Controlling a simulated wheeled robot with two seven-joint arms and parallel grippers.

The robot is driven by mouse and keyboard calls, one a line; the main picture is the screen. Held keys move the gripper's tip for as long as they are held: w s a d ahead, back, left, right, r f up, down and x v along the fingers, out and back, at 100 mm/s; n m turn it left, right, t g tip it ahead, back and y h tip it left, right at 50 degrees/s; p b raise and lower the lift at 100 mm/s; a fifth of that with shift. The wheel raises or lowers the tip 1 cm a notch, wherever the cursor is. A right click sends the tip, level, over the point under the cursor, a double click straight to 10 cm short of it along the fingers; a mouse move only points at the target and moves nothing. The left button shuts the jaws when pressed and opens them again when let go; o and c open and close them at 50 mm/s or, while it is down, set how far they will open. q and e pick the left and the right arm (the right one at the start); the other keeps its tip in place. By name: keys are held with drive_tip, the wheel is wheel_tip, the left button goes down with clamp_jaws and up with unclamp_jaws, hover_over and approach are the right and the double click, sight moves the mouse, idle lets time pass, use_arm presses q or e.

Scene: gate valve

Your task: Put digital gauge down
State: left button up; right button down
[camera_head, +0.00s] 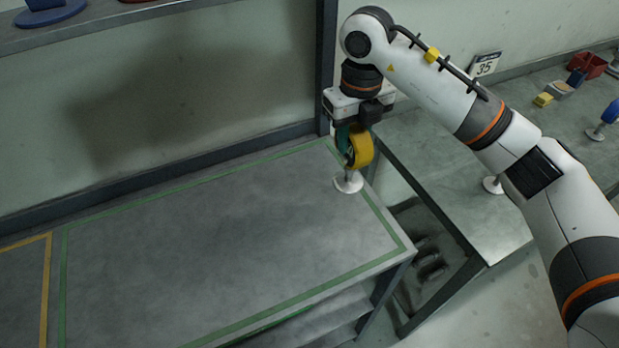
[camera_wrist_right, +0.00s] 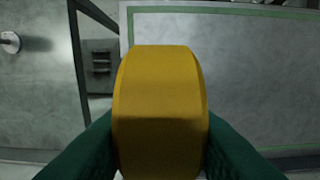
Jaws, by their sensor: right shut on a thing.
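The digital gauge (camera_head: 361,147) has a yellow body above a pale round base (camera_head: 348,182). My right gripper (camera_head: 350,135) comes down from above and is shut on the gauge. In the right wrist view the yellow gauge (camera_wrist_right: 160,110) fills the middle between the green fingers (camera_wrist_right: 160,150). I cannot tell whether the base touches the table. My left gripper is not in view.
A shelf (camera_head: 110,22) runs above the table. Most of the table is bare.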

sight(349, 172)
drive_tip(key=f, duration=0.1)
drive_tip(key=f+p, duration=0.1)
drive_tip(key=shift+s+f, duration=0.3)
drive_tip(key=shift+s, duration=0.1)
drive_tip(key=f, duration=0.1)
drive_tip(key=f+p, duration=0.1)
drive_tip(key=shift+w+f, duration=0.3)
drive_tip(key=shift+f, duration=0.1)
drive_tip(key=shift+w+f, duration=0.1)
drive_tip(key=shift+f, duration=0.2)
wheel_tip(349, 172, down, 3)
drive_tip(key=shift+r+p, duration=0.1)
drive_tip(key=shift+p, duration=0.6)
drive_tip(key=shift+f, duration=0.5)
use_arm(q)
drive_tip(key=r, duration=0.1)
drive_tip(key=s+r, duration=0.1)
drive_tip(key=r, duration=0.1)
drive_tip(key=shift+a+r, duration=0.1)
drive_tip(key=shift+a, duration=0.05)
use_arm(e)
drive_tip(key=c, duration=1)
unclamp_jaws()
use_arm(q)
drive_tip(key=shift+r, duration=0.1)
